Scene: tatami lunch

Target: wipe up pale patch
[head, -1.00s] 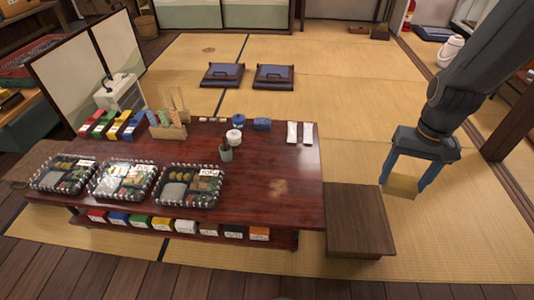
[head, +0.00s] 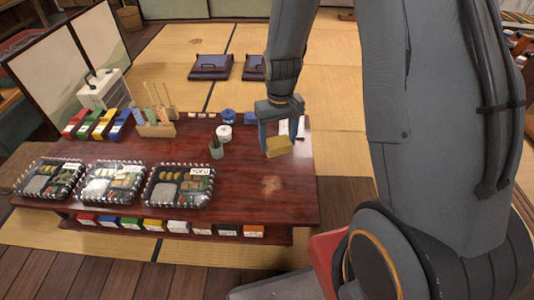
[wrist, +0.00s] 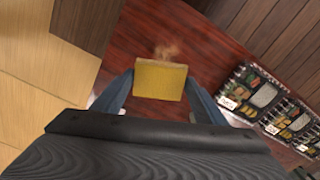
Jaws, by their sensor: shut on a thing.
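The pale patch (head: 270,185) is a small tan smudge on the bare right part of the dark red table (head: 238,190). In the wrist view the patch (wrist: 166,51) shows just beyond the sponge. My gripper (head: 277,143) is shut on a yellow sponge (head: 279,147) and holds it above the table, behind the patch in the head view. In the wrist view both fingers press the sides of the sponge (wrist: 160,80). The sponge's underside is hidden.
Three bento boxes (head: 178,186) line the table's front left. A grey-green cup (head: 216,150), a white pot (head: 223,132) and a blue container (head: 228,116) stand left of my gripper. White packets (head: 300,128) lie behind it. The table around the patch is clear.

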